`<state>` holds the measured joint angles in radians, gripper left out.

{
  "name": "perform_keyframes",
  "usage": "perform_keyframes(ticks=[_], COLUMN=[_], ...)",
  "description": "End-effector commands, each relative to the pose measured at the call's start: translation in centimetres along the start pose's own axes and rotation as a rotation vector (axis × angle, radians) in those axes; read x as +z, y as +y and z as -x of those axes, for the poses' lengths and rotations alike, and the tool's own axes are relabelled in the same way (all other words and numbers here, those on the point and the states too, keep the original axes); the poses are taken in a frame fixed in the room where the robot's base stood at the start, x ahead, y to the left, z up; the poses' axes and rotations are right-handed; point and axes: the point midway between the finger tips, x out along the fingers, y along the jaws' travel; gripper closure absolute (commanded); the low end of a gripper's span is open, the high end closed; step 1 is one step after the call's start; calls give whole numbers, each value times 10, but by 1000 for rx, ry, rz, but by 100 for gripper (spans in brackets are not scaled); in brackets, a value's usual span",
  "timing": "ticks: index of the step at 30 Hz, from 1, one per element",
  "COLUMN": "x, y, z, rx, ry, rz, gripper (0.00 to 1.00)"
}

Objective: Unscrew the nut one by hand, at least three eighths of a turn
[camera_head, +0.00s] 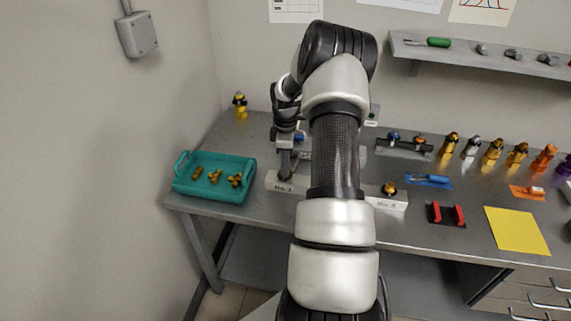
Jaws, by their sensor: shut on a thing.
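My gripper (285,173) points down at the left end of a white labelled block (273,181) on the steel bench. Its jaws are shut at the top of this block, where nut one sits. The nut itself is hidden behind the fingers, so its turn angle cannot be seen. My arm comes up through the middle of the picture and covers the middle of the bench. A second white labelled block (398,202) shows to the right of my arm, with a brass-coloured fitting (389,188) on top.
A teal tray (213,198) with several brass fittings stands left of the gripper. A blue-handled tool (432,179), a red-and-black holder (446,222) and a yellow sheet (517,231) lie to the right. Several fittings line the back right. A shelf (480,50) hangs above.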

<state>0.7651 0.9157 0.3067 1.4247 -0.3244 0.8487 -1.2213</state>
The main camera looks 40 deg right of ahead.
Motion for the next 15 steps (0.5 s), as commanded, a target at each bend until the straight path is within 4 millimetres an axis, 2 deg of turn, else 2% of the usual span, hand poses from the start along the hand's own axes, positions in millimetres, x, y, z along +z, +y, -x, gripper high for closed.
perform_keyframes(ticks=[1, 15], x=[1, 1], y=[-4, -4], z=[-5, -5], rx=[-11, -13], ry=[-1, 0], rz=[42, 410], gripper=[96, 96])
